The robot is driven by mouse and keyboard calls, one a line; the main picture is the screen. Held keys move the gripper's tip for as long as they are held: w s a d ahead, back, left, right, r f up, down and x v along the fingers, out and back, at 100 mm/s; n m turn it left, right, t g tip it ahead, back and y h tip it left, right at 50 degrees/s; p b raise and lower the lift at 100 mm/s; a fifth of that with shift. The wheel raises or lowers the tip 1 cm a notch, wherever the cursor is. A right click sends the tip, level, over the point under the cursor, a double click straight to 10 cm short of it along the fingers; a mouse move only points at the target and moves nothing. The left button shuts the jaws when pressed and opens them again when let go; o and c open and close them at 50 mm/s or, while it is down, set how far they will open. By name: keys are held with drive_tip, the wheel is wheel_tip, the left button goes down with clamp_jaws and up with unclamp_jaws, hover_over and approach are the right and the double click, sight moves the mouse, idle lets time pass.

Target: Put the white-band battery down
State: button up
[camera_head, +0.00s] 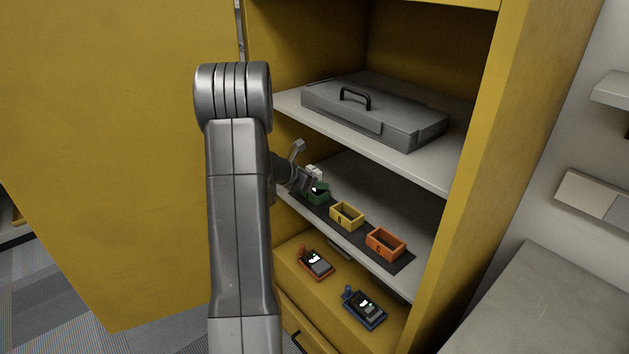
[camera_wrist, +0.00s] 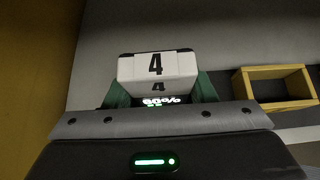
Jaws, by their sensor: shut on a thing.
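The white-band battery (camera_wrist: 157,67) shows in the wrist view as a dark block with a white band marked 4 and a lit percentage readout. My gripper (camera_head: 311,183) is shut on it. In the head view only a small pale part of the battery (camera_head: 316,173) shows beside my gripper. A green bin (camera_head: 319,198) is right at the gripper, at the left end of the row on the middle shelf. In the wrist view its green walls (camera_wrist: 206,88) show on both sides of the battery. Whether the battery touches the bin floor is hidden.
A yellow bin (camera_head: 347,216) and an orange bin (camera_head: 386,243) stand to the right on a dark mat. A grey case (camera_head: 375,115) lies on the shelf above. Red (camera_head: 316,263) and blue (camera_head: 364,309) radios lie below. The yellow cabinet side (camera_head: 510,150) bounds the right.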

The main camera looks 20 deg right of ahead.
drive_tip(key=shift+f+b, duration=0.2)
drive_tip(key=shift+b, duration=0.1)
drive_tip(key=o, duration=1.1)
drive_tip(key=shift+r+p, duration=0.35)
drive_tip(key=v, duration=1.2)
drive_tip(key=shift+f, duration=0.1)
drive_tip(key=x, duration=1.2)
drive_tip(key=shift+d+f, duration=0.1)
drive_tip(key=shift+f, duration=0.1)
drive_tip(key=shift+w+r, duration=0.1)
drive_tip(key=shift+r, duration=1.3)
